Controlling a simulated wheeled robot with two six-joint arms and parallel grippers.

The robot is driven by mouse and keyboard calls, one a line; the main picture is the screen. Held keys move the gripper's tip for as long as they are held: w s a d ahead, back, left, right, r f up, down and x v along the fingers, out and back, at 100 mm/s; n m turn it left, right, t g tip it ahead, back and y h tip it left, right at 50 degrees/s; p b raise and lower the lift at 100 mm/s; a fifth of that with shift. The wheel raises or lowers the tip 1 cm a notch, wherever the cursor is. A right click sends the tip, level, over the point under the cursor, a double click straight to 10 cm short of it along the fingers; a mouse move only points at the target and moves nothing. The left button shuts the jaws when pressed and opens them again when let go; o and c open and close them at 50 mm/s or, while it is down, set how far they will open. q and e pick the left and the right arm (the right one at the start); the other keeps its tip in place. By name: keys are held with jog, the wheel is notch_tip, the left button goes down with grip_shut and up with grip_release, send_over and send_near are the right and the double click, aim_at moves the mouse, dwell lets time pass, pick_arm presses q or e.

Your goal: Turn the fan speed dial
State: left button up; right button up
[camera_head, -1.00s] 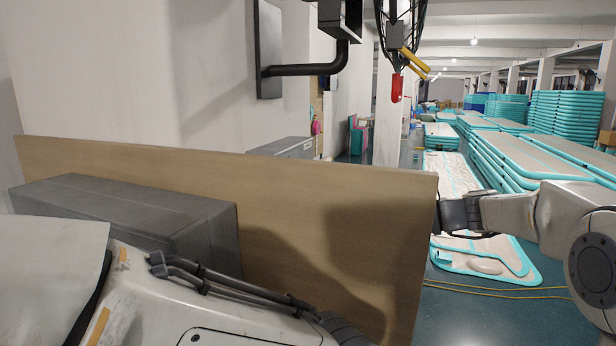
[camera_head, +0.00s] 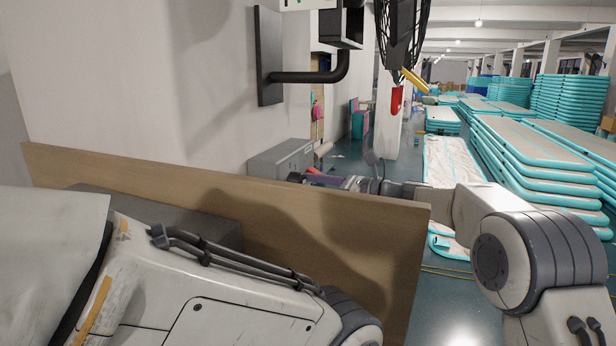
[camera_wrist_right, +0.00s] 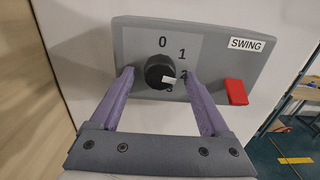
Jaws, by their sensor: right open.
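The fan speed dial (camera_wrist_right: 160,72) is a round black knob on a grey panel (camera_wrist_right: 220,42), marked 0, 1, 2 and 3, in the right wrist view. A small pale mark shows at its lower right, near 2 and 3; its exact setting is unclear. My right gripper (camera_wrist_right: 158,76) is open, with one purple finger on each side of the dial; I cannot tell if they touch it. In the head view the right gripper (camera_head: 312,180) shows partly, beyond the wooden board. A black fan cage (camera_head: 402,38) hangs at the top. My left gripper is out of view.
A red switch (camera_wrist_right: 236,92) and a SWING label (camera_wrist_right: 246,44) sit on the panel right of the dial. The wooden board (camera_head: 330,225) stands between my arms. A grey box (camera_head: 280,158) is by the wall. Stacked inflatable tracks (camera_head: 545,150) fill the right.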

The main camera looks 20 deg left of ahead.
jog(key=shift+a, duration=0.1)
grip_shut()
jog(key=n+b, duration=1.5)
jog(key=n, duration=0.1)
jog(key=shift+w+f+n, duration=0.1)
jog(key=shift+w+n, duration=0.05)
jog(key=shift+n, duration=0.15)
jog(key=shift+n+b, duration=0.5)
jog(key=shift+n, duration=1.1)
